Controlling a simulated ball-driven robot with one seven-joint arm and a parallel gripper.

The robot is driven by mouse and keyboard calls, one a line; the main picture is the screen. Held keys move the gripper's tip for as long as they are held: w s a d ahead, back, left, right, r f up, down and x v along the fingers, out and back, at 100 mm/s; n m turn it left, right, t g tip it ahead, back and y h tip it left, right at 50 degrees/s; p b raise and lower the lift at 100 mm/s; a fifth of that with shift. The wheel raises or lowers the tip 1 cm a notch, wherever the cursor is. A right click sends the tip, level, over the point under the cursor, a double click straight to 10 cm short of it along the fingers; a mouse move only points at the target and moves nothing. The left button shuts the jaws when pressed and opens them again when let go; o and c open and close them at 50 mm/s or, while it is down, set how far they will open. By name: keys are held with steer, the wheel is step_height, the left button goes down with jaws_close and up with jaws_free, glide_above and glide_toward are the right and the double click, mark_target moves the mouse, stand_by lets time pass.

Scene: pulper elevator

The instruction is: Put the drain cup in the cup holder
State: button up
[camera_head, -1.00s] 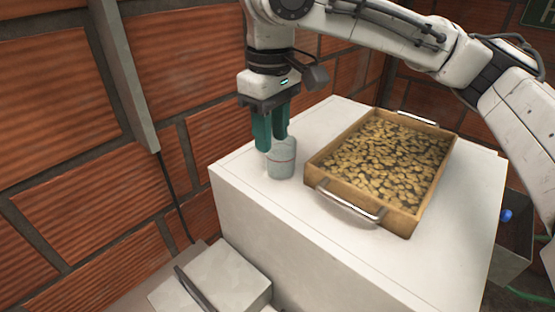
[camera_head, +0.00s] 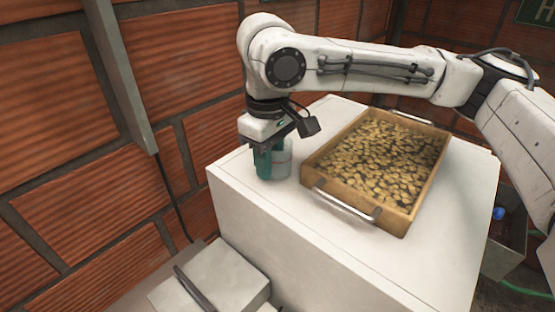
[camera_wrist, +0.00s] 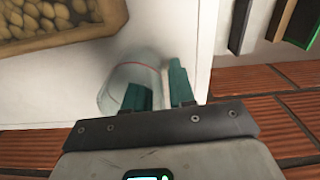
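The drain cup (camera_head: 284,160) is a clear, pale cup with a thin red line near its rim. It stands upright near the back left edge of the white block's top. It also shows in the wrist view (camera_wrist: 116,88). My gripper (camera_head: 264,162) points down at the cup's left side, its teal fingers low beside and partly over it. In the wrist view my gripper (camera_wrist: 167,88) has a gap between its fingers. One finger overlaps the cup and the other is just outside its wall; I cannot tell whether they touch it. I cannot make out a cup holder.
A wooden tray (camera_head: 312,170) full of beans, with metal handles, lies close right of the cup. The white block (camera_head: 330,245) has bare top in front of the tray. A brick wall (camera_head: 60,150) stands close behind and left. A lower grey box (camera_head: 225,275) is in front.

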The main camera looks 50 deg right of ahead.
jaws_close()
steer(key=shift+r, duration=0.1)
steer(key=shift+r, duration=0.5)
steer(key=s+a+r+b, duration=0.2)
steer(key=s+a+r, duration=0.1)
steer(key=s+r, duration=0.9)
steer(key=shift+s+a, duration=0.3)
steer(key=shift+s, duration=0.5)
